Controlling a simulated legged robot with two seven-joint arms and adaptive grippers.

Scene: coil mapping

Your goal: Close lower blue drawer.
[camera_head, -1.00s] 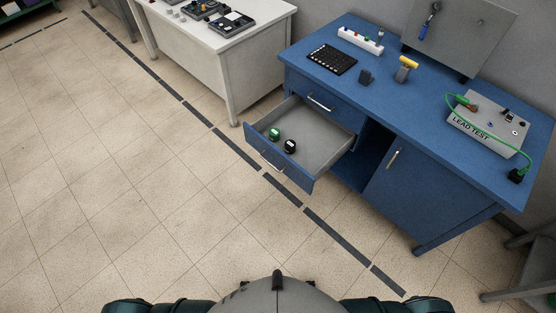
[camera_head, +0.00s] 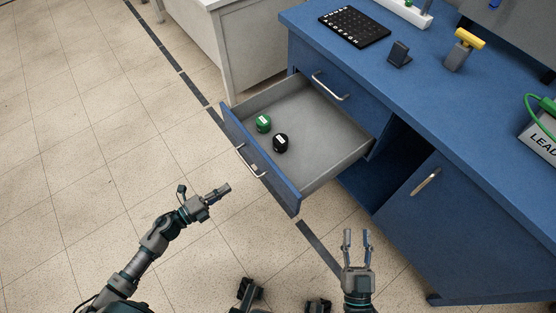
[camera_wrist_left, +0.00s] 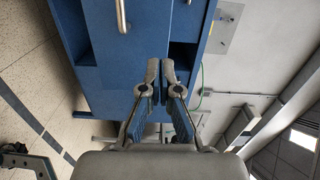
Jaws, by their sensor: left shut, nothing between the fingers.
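The lower blue drawer (camera_head: 262,160) is pulled far out of the blue cabinet, with its metal handle (camera_head: 250,162) on the front panel. A green round object (camera_head: 263,124) and a black round object (camera_head: 281,143) lie inside it. My left gripper (camera_head: 224,190) is shut and empty, in front of the drawer and left of its handle, apart from it. In the left wrist view its fingers (camera_wrist_left: 166,68) are close together before blue panels. My right gripper (camera_head: 357,236) is open and empty, right of the drawer's near corner and in front of the cabinet.
The upper drawer (camera_head: 345,105) is shut above the open one. The blue worktop (camera_head: 420,88) carries a black keypad-like board (camera_head: 354,27) and a yellow-topped tool (camera_head: 463,48). A cupboard door (camera_head: 450,220) is at the right. A white table stands behind. The floor at left is clear.

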